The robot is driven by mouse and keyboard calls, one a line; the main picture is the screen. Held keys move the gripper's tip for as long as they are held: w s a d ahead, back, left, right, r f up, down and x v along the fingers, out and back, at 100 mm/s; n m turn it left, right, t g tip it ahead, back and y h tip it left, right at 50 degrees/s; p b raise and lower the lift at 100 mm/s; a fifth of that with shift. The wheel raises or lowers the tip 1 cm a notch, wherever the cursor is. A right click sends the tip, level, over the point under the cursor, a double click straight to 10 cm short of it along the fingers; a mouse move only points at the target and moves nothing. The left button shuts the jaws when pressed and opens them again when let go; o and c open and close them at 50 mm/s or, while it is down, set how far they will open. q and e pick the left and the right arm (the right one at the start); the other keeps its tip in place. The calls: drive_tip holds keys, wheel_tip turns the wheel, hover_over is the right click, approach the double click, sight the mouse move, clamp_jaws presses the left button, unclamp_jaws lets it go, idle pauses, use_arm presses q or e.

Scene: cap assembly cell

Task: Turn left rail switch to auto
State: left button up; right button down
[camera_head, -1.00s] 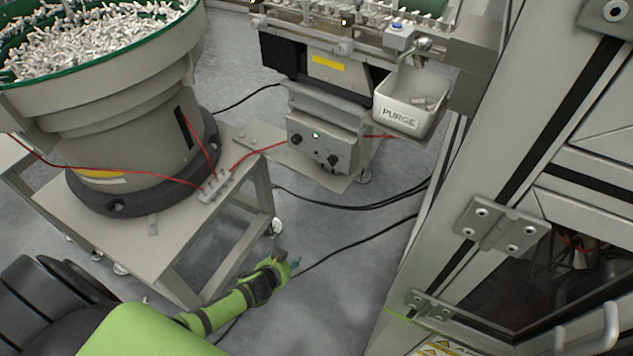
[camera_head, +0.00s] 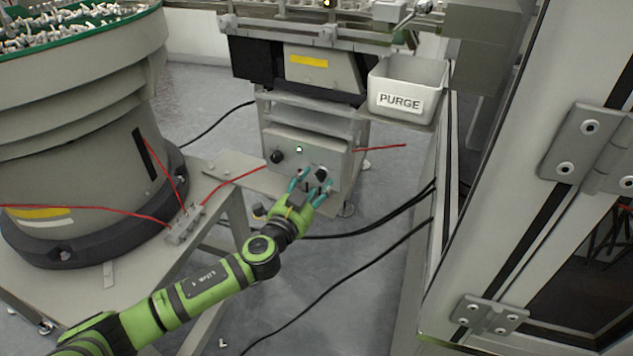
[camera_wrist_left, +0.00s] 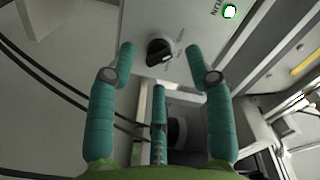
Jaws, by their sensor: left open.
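I cannot read which one is the left rail switch. My left gripper (camera_head: 310,187), with teal fingers, is open and empty just in front of the right-hand knob. In the left wrist view this knob (camera_wrist_left: 158,52) shows beyond and between the spread fingers (camera_wrist_left: 160,75), apart from them. The lamp (camera_wrist_left: 229,11) shows there too. My right gripper is out of view.
A bowl feeder (camera_head: 80,130) on a stand is at the left. A white PURGE bin (camera_head: 405,90) hangs right of and above the box. Red cables run to both sides of the box. A framed cabinet door (camera_head: 540,200) closes off the right.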

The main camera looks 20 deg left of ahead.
use_arm(q)
drive_tip(key=shift+w+d, duration=0.15)
drive_tip(key=shift+w, duration=0.9)
drive_tip(key=shift+c, duration=0.4)
clamp_jaws()
